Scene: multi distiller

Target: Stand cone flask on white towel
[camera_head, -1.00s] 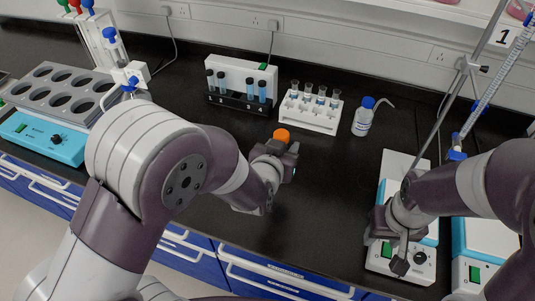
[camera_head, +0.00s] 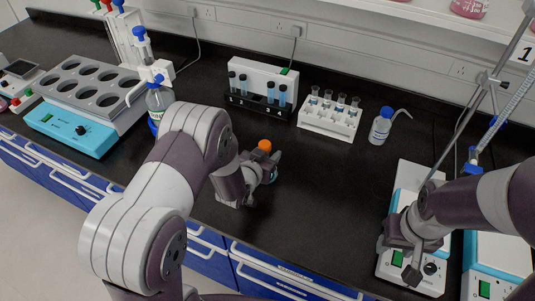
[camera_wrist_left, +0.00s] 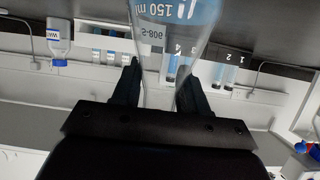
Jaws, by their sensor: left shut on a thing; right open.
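The cone flask is mostly hidden by my left gripper (camera_head: 270,168) in the head view. My right gripper (camera_head: 410,262) is open above the front of a white hotplate stirrer at the right. No white towel shows in either view.
Behind the flask stand a rack of blue-filled tubes (camera_head: 262,88), a white tube rack (camera_head: 329,118) and a blue-capped wash bottle (camera_head: 381,125). A heating block (camera_head: 90,90) and dispenser bottle (camera_head: 158,98) stand left. The middle of the black bench (camera_head: 310,190) is clear.

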